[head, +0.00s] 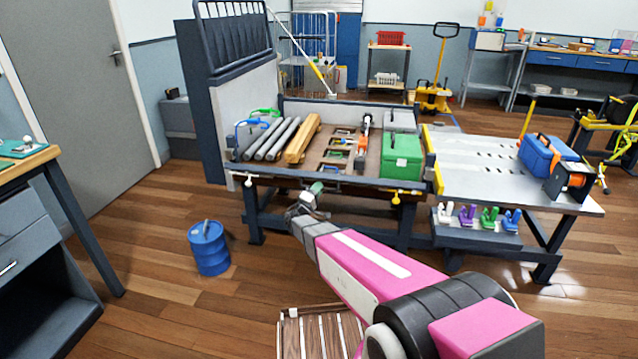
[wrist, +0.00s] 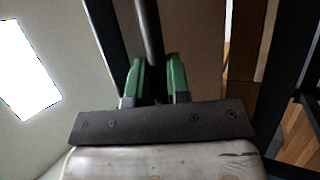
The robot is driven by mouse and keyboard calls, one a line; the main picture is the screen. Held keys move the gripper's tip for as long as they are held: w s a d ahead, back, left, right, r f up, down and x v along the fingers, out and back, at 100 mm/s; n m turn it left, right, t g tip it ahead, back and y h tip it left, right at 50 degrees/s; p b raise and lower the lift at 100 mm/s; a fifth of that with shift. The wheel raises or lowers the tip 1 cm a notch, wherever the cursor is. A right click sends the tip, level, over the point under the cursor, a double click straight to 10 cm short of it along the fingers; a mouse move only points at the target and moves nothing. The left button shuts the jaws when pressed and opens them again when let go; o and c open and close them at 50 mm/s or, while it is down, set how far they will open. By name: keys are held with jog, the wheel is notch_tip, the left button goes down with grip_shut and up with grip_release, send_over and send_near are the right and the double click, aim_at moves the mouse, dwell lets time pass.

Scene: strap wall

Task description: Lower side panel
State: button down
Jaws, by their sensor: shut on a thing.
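A low dark side panel (head: 345,183) runs along the near edge of the load bed, roughly level with the bed's rim. A white-tipped handle (head: 248,181) hangs near its left end and a yellow handle (head: 395,198) near its right end. My gripper (head: 318,187) is at the panel's near face, between the two handles. In the wrist view my gripper's green fingers (wrist: 156,65) are shut on a dark rod (wrist: 149,30) that runs away from the camera. Which part of the panel the rod belongs to is unclear; my arm hides some of the area below.
The bed holds grey pipes (head: 272,138), wooden beams (head: 302,138) and a green box (head: 402,155). A blue drum (head: 209,248) stands on the floor at left. A slatted wooden crate (head: 318,335) lies below my arm. A metal side table (head: 490,170) adjoins at right.

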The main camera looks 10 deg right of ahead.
notch_tip(320, 180, down, 8)
jog(key=m+h, duration=0.5)
jog(key=h, duration=0.1)
jog(key=shift+m+h, duration=0.4)
jog(key=shift+r, duration=0.1)
jog(key=shift+w, duration=0.1)
jog(key=c, duration=1.1)
grip_release()
